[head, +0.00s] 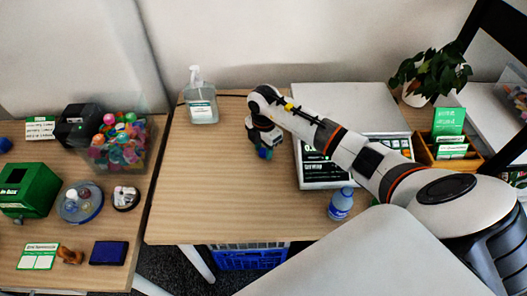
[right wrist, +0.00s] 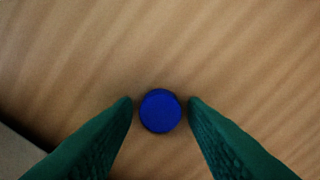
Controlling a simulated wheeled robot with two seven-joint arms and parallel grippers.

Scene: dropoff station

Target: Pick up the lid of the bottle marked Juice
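A round blue lid (right wrist: 160,111) shows in the right wrist view against the wood, between the two green fingertips. My right gripper (right wrist: 160,104) is open around it, with a narrow gap on each side. In the head view my right gripper (head: 265,151) points down over the middle of the table, with the blue lid (head: 264,154) at its fingertips. Whether the lid rests directly on the table is hard to tell. A small blue bottle (head: 341,204) with a pale label stands at the table's front right; its label is too small to read. My left gripper is not in view.
A scale (head: 324,171) with a pale top stands right of my gripper, under my arm. A pump bottle (head: 202,98) stands at the back left of the table (head: 190,190). A wooden organiser and plant (head: 430,75) are at the right. The table's left part is clear.

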